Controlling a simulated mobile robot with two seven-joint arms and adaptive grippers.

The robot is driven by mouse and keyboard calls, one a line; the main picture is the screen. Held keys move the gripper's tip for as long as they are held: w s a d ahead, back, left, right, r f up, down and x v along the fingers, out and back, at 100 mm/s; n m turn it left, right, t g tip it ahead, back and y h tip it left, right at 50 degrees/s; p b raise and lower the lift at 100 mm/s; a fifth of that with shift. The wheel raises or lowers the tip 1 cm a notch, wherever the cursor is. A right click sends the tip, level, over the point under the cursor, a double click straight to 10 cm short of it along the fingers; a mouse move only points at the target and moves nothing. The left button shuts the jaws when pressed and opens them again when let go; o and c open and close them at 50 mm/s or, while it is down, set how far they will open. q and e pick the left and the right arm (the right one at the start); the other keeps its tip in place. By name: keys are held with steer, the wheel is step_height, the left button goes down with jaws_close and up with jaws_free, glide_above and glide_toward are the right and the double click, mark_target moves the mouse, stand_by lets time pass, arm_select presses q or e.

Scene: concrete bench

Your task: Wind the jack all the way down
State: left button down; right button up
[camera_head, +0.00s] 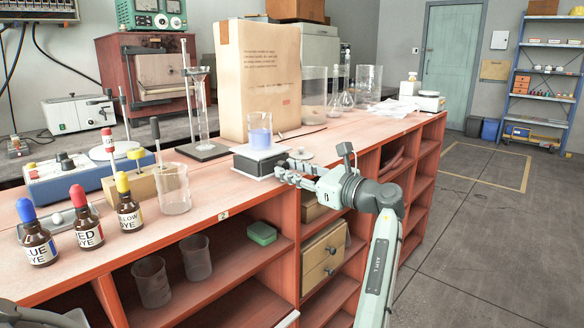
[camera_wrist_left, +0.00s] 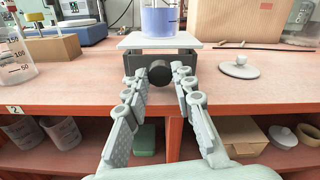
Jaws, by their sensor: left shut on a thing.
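The lab jack (camera_head: 256,164) stands on the red bench top, a low dark body with a pale top plate (camera_head: 251,152). It also shows in the left wrist view (camera_wrist_left: 135,66). A beaker of blue liquid (camera_head: 261,139) stands upright on the plate and shows in the left wrist view (camera_wrist_left: 159,21). My left gripper (camera_head: 281,172) is at the front of the jack. In the left wrist view its fingers (camera_wrist_left: 159,80) are shut on the jack's round black knob (camera_wrist_left: 159,73), one on each side. My right gripper is not in view.
An empty beaker (camera_head: 174,190) and dye bottles (camera_head: 129,214) are to the left. Open shelves lie below the bench top.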

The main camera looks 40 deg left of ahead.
arm_select(q)
steer(key=shift+n, duration=0.5)
steer(key=c, duration=1.3)
jaws_free()
steer(key=shift+o, duration=0.2)
steer(key=s+d, duration=0.1)
steer(key=d, duration=1.1)
